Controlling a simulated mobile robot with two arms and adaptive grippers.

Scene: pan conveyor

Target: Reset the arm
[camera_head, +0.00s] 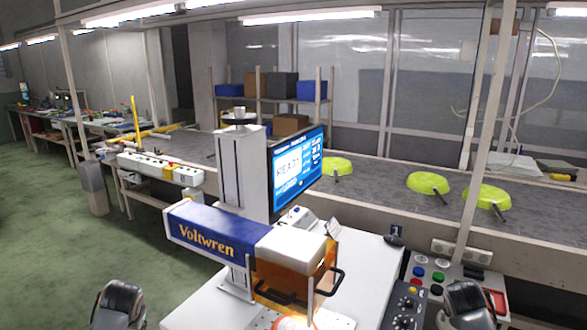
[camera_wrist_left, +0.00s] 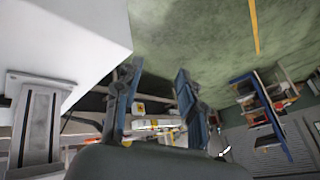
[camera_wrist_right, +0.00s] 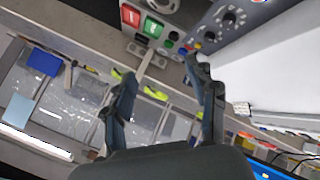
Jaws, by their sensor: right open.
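In the left wrist view my left gripper (camera_wrist_left: 154,74) has its two fingers apart, with nothing held between them. In the right wrist view my right gripper (camera_wrist_right: 161,70) is open and empty, its fingers spread. In the head view a dark part of my left arm (camera_head: 118,305) shows at the bottom left, and a dark part of my right arm (camera_head: 467,305) at the bottom right. Fingertips are not clear in the head view. Both arms are low, on either side of the white worktable (camera_head: 363,285).
A blue and white Voltwren machine (camera_head: 215,235) stands on the worktable, with a monitor (camera_head: 298,172) behind it. Several green pans (camera_head: 428,183) lie on the conveyor (camera_head: 385,192). A button panel (camera_head: 455,272) is close to my right arm. Green floor (camera_head: 60,240) is free at left.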

